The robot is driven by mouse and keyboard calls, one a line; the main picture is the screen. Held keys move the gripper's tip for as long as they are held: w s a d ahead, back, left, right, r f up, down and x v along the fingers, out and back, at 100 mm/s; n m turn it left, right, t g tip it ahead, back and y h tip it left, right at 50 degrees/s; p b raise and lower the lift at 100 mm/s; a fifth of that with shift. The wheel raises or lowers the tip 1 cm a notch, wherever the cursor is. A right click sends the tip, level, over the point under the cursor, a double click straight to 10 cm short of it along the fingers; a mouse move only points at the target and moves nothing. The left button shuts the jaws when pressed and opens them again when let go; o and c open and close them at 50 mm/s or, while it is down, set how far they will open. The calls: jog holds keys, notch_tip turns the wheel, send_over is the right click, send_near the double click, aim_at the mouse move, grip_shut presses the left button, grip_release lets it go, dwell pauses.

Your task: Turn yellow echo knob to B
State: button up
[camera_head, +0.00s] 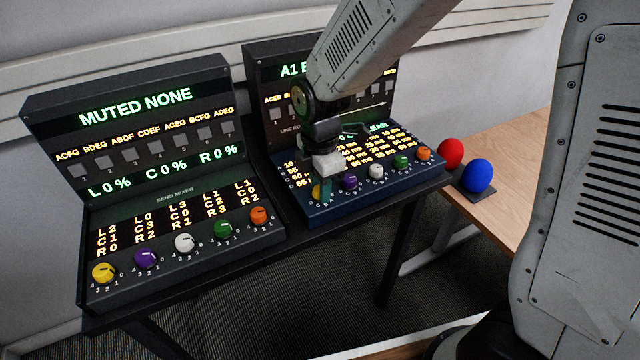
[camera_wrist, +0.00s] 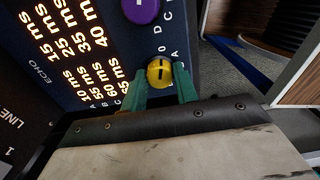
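The echo panel's yellow knob (camera_wrist: 159,73) sits at the end of the knob row, and in the head view its edge (camera_head: 316,190) shows beside my gripper (camera_head: 326,186). In the wrist view the green fingers of my gripper (camera_wrist: 161,87) stand on either side of this knob. The fingertips look very close to it, but I cannot tell whether they press on it. A dark pointer line runs up and down across the knob in the wrist view. Letters are printed around it, partly hidden by the fingers and blurred, so the exact setting is unclear.
The purple knob (camera_wrist: 140,10) is close to the yellow one. White (camera_head: 376,171), green (camera_head: 400,161) and orange (camera_head: 424,153) knobs continue the row. The send mixer (camera_head: 185,245) stands to the left with its own yellow knob (camera_head: 103,272). Red (camera_head: 450,154) and blue (camera_head: 478,176) balls are to the right.

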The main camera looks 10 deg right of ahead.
jog(key=shift+m, duration=0.3)
jog(key=shift+c, duration=0.2)
jog(key=m, duration=0.9)
jog(key=shift+m, duration=2.2)
jog(key=shift+w, duration=0.1)
jog(key=o, duration=1)
jog(key=shift+c, duration=0.2)
